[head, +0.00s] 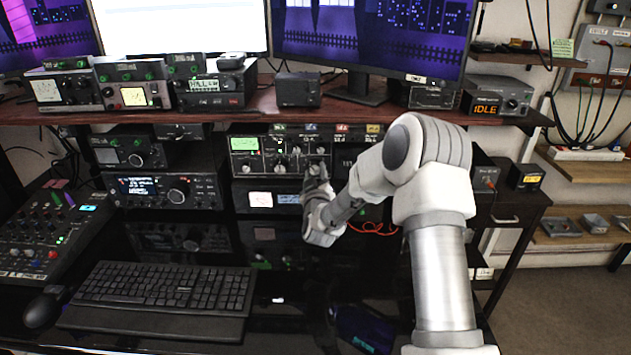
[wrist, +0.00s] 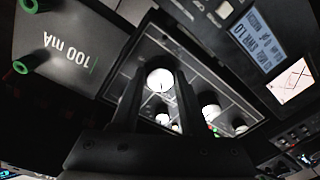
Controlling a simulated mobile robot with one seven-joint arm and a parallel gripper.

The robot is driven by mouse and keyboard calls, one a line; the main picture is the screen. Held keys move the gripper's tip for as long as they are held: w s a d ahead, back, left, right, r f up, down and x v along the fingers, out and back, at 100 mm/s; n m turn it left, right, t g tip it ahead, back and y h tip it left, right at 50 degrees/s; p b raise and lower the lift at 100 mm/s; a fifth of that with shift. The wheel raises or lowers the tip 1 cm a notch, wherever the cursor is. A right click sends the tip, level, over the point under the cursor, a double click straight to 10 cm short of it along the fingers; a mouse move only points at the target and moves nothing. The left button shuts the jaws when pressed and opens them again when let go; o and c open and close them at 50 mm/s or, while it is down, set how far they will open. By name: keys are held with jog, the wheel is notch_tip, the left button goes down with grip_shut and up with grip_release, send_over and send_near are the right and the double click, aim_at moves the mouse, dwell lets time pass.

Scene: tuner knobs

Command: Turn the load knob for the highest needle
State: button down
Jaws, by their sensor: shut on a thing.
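The tuner panel (head: 268,165) stands under the shelf, with several light-capped knobs and a green-lit display (head: 244,144) at its left. My gripper (head: 318,180) is at the panel's lower right knob. In the wrist view, my gripper (wrist: 158,82) has its two dark fingers on either side of a white-capped knob (wrist: 160,79) and is shut on it. A dark mark shows on the cap. The label of this knob is not readable, so I cannot tell its name. A small crossed-line meter (wrist: 293,85) shows in the wrist view; its needle reading is unclear.
Other knobs (wrist: 210,112) sit close beside the held one. A box marked 100 mA (wrist: 70,50) with green posts is close to the gripper. A keyboard (head: 165,290) and a mixer (head: 45,235) lie on the desk. Monitors and instruments fill the shelf (head: 190,114) above.

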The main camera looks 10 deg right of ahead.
jog(key=m+b, duration=0.4)
jog(key=b, duration=0.1)
jog(key=shift+f+m, duration=0.25)
jog(key=shift+m, duration=0.05)
jog(key=m+b, duration=0.3)
jog(key=shift+a+r, duration=0.1)
jog(key=shift+r, duration=0.15)
jog(key=shift+c, duration=2.1)
grip_release()
jog(key=s+a+f+p, duration=0.1)
jog(key=s+a, duration=0.1)
jog(key=s, duration=1.5)
jog(key=shift+a, duration=0.35)
jog(key=shift+r, duration=0.15)
